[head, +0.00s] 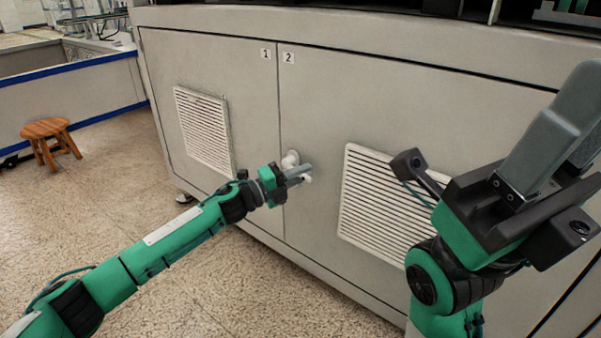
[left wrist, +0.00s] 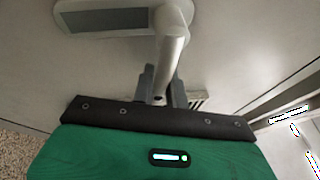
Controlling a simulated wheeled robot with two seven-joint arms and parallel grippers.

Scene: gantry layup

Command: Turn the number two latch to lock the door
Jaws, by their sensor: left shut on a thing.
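The number two latch (head: 290,160) is a pale handle on the grey cabinet, beside the seam between the doors labelled 1 and 2. In the left wrist view, the latch's silver lever (left wrist: 172,45) comes down from a plate (left wrist: 105,18) with a dark grey inset. My left gripper (head: 302,174) is at the latch, its fingers shut around the lever's lower end; they also show in the left wrist view (left wrist: 163,88). The fingers hide part of the latch. My right gripper (head: 560,135) is raised at the right, away from the latch; its fingers overlap from this angle.
Door 1 (head: 160,75) and door 2 (head: 330,100) look flush, each with a louvred vent (head: 203,130). The cabinet's top ledge (head: 330,28) juts above. A wooden stool (head: 46,130) stands at the left. The speckled floor (head: 110,210) is clear around my left arm.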

